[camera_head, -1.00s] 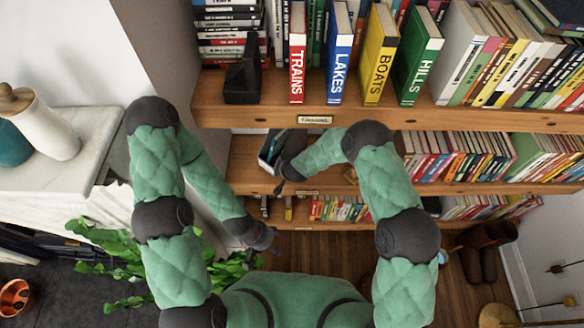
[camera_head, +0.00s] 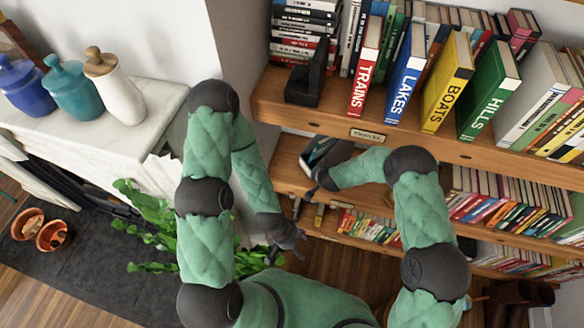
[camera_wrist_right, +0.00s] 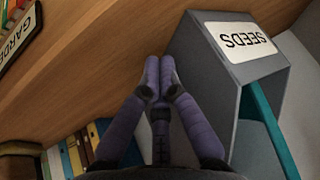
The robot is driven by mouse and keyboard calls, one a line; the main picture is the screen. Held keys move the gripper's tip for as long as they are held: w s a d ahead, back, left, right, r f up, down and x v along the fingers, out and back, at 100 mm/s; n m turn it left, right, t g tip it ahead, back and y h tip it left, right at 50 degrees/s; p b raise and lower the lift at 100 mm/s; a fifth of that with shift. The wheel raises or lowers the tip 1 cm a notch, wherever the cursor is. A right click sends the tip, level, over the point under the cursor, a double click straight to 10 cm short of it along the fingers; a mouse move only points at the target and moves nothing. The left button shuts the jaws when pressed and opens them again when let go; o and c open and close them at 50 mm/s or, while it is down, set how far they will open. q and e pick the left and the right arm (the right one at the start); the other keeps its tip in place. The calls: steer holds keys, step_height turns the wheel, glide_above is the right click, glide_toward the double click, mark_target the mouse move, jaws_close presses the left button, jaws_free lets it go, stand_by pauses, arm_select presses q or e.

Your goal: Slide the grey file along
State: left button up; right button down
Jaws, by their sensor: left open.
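The grey file (camera_wrist_right: 200,75) fills the right part of the right wrist view, on a wooden shelf. It has a white SEEDS label (camera_wrist_right: 240,38), upside down in the picture, and a teal edge. In the head view part of the file (camera_head: 318,150) shows on the second shelf, partly hidden by my right arm. My right gripper (camera_wrist_right: 159,68) has its fingers together, beside the file's left side in the wrist view; I cannot tell whether they touch it. My left gripper (camera_head: 288,246) is open and empty, low and left of the shelves.
The upper shelf (camera_head: 290,112) holds upright books and a black bookend (camera_head: 308,85). A marble mantel (camera_head: 60,140) with jars is at the left. A GARDEN label (camera_wrist_right: 15,35) shows on the shelf edge.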

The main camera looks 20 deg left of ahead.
mark_target(304, 171)
steer(key=shift+s+a+p, duration=0.2)
steer(key=shift+a+p, duration=0.5)
steer(key=shift+a, duration=1.25)
steer(key=shift+s+a+p, duration=0.15)
steer(key=shift+a+p, duration=0.5)
steer(key=shift+a, duration=1.3)
steer(key=shift+s+a+p, duration=0.15)
steer(key=shift+a+p, duration=0.25)
steer(key=shift+a, duration=1.1)
steer(key=shift+s+a+p, duration=0.1)
steer(key=shift+a+p, duration=0.25)
steer(key=shift+a, duration=1.15)
steer(key=shift+w+d, duration=0.15)
steer(key=shift+d, duration=1.6)
